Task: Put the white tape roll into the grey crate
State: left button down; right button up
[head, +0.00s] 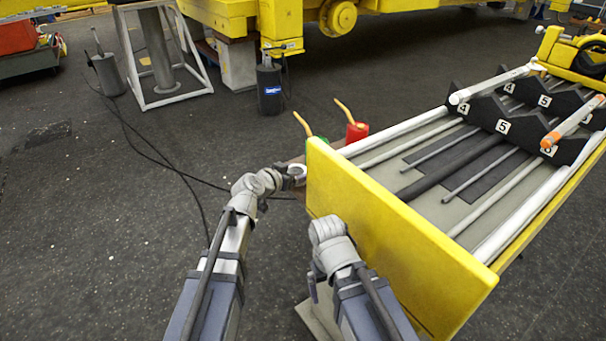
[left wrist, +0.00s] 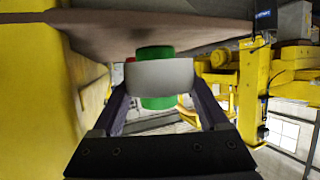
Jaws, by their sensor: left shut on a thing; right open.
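The white tape roll (left wrist: 160,74) is between the two fingers of my left gripper (left wrist: 163,85), which is shut on it. In the head view, the roll (head: 297,169) shows as a small white ring at the tip of my left gripper (head: 292,174), just left of the yellow panel. I cannot tell whether the roll touches the brown surface (head: 284,181) there. My right gripper (head: 326,232) is lower, in front of the yellow panel; it is open, its fingers mostly hidden. I cannot make out a grey crate in either view.
A green bottle (head: 321,139) and a red bottle (head: 357,131) with yellow nozzles stand close beyond the roll. The green bottle (left wrist: 158,102) shows behind it in the left wrist view. The yellow end panel (head: 390,240) of the boom rack blocks the right side. Open floor lies left.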

aim_at(299, 173)
pick_arm(q)
jog(key=w+d+f+b, duration=0.1)
jog(key=w+f+b, duration=0.1)
jog(key=w, duration=0.1)
jog(key=shift+d+f, duration=0.35)
jog(key=shift+f, duration=0.05)
jog(key=shift+s+r, duration=0.1)
jog(key=shift+r, duration=0.05)
grip_release()
jog(key=shift+r, duration=0.15)
jog(key=p+v, duration=0.4)
jog(key=v, duration=0.8)
jog(key=shift+p, duration=0.3)
